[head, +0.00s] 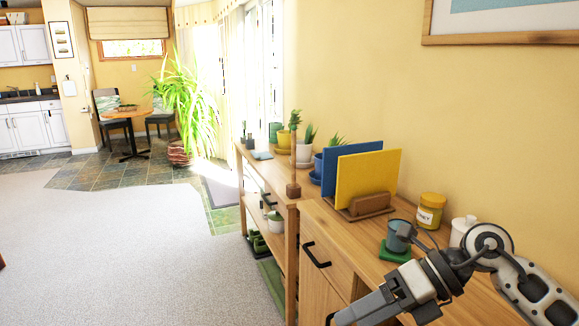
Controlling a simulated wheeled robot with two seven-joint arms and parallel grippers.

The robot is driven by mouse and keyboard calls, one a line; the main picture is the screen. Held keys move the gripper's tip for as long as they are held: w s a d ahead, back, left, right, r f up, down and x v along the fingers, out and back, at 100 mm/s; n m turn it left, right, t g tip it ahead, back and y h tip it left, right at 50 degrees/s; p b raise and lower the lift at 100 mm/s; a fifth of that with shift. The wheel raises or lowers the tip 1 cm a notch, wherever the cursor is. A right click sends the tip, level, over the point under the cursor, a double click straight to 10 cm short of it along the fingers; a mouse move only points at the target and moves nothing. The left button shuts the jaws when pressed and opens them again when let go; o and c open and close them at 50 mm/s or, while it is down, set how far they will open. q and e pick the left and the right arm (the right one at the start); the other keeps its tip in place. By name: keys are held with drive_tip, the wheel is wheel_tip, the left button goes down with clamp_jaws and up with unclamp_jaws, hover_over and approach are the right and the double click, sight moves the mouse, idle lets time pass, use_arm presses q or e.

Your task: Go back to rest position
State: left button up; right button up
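One arm of mine comes in from the right in the head view, over the front of the wooden cabinet. Its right gripper (362,309) points down and left toward the bottom edge of the picture. The fingertips are at or past that edge, so I cannot tell whether it is open or shut. I see nothing held in the part that shows. My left arm and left gripper are not in view.

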drive_tip(key=s+a+r+m+t+y, duration=0.25)
drive_tip(key=a+m+y, duration=0.25)
drive_tip(key=a+y, duration=0.25)
drive_tip(key=d+f+m+t+h, duration=0.5)
drive_tip(key=f+m+t+h, duration=0.15)
drive_tip(key=m, duration=0.75)
drive_tip(key=d+f+m+t+h, duration=0.45)
drive_tip(key=f+m+t, duration=0.3)
drive_tip(key=m, duration=0.65)
drive_tip(key=s+d+f+m+g+h, duration=0.1)
drive_tip(key=s+f+m+g+h, duration=0.3)
drive_tip(key=s+f, duration=0.6)
wheel_tip(320, 180, down, 3)
drive_tip(key=m+g, duration=0.1)
drive_tip(key=m, duration=0.1)
drive_tip(key=shift+s+d+m+g, duration=0.2)
drive_tip(key=shift+m+g, duration=0.15)
drive_tip(key=shift+m, duration=0.05)
drive_tip(key=shift+h, duration=0.25)
